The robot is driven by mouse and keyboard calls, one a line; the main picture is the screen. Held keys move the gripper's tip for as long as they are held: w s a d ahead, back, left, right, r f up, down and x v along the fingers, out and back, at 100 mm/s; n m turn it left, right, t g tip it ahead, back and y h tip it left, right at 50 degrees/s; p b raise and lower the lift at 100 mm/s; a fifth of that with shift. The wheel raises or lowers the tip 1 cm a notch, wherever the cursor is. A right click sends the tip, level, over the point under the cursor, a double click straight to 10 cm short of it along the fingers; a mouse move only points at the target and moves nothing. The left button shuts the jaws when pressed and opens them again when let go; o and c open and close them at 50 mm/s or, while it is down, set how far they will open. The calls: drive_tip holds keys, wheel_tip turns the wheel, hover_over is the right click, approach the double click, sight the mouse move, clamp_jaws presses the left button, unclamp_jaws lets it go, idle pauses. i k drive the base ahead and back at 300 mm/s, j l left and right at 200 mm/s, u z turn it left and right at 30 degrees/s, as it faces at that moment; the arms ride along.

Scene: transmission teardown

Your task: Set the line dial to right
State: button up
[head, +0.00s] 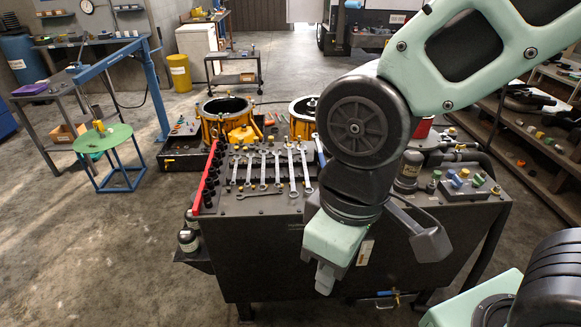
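I cannot make out a line dial for certain. On the right end of the dark workbench, a grey block (468,192) carries small blue and yellow knobs, too small to read any setting. My gripper (326,278) hangs in front of the workbench's near side, pointing down, below the row of wrenches and apart from the grey block. My arm covers part of the bench top, between the wrenches and the grey block.
The workbench (265,245) holds several wrenches (268,172), a red rail (207,178) and dark sockets. Two yellow-ringed housings (228,112) stand behind it. A shelf (535,140) lines the right. A green round table (103,138) stands left; the floor (90,250) in front of it is clear.

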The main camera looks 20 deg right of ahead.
sight(456, 182)
drive_tip(key=z, duration=1.45)
